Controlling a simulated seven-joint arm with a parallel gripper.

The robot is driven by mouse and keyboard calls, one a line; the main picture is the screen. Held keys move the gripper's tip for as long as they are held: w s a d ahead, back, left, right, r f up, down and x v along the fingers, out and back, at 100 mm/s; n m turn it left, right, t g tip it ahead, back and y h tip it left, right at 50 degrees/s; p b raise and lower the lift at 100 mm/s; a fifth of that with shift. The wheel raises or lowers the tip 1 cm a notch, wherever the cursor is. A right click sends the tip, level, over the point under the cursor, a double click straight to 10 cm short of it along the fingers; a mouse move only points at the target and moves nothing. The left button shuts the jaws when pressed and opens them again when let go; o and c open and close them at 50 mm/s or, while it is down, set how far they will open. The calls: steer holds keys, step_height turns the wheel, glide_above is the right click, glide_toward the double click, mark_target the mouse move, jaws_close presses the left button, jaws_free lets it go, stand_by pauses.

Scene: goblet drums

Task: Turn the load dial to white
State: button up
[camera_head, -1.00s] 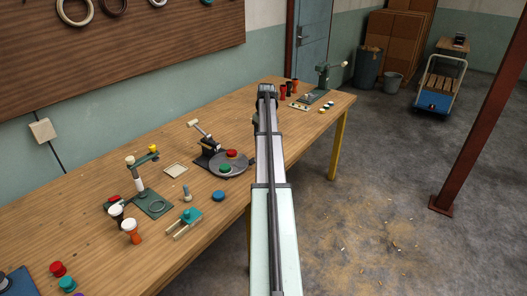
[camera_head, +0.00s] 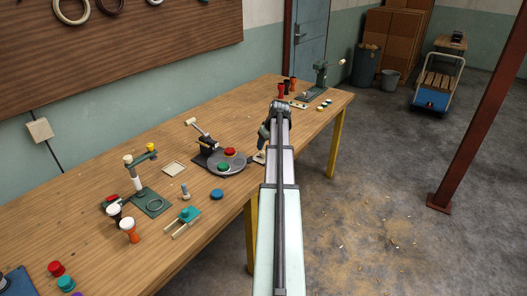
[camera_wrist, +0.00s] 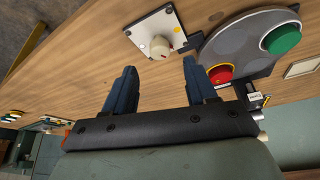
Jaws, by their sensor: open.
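The load dial (camera_wrist: 159,46) is a pale round knob on a square whitish plate (camera_wrist: 142,24) in the wrist view. A yellow dot lies at the knob's upper right on the plate, and a small reddish mark shows on the knob's near side. Where the pointer stands I cannot tell for sure. My gripper (camera_wrist: 158,68) is open, with its two dark blue fingers apart and nothing between them; the knob shows just beyond the fingertips, apart from them. In the head view the gripper (camera_head: 265,138) is partly hidden by my arm, close to the table's front edge.
A grey turntable with a red button (camera_wrist: 220,74) and a green button (camera_wrist: 282,38) stands right beside the dial plate, close to the right finger. Head view: drums (camera_head: 129,228), a blue puck (camera_head: 216,194) and a green press (camera_head: 318,80) share the bench (camera_head: 100,185).

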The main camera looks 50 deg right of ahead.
mark_target(263, 152)
steer(key=shift+x, duration=2.8)
steer(key=c, duration=1)
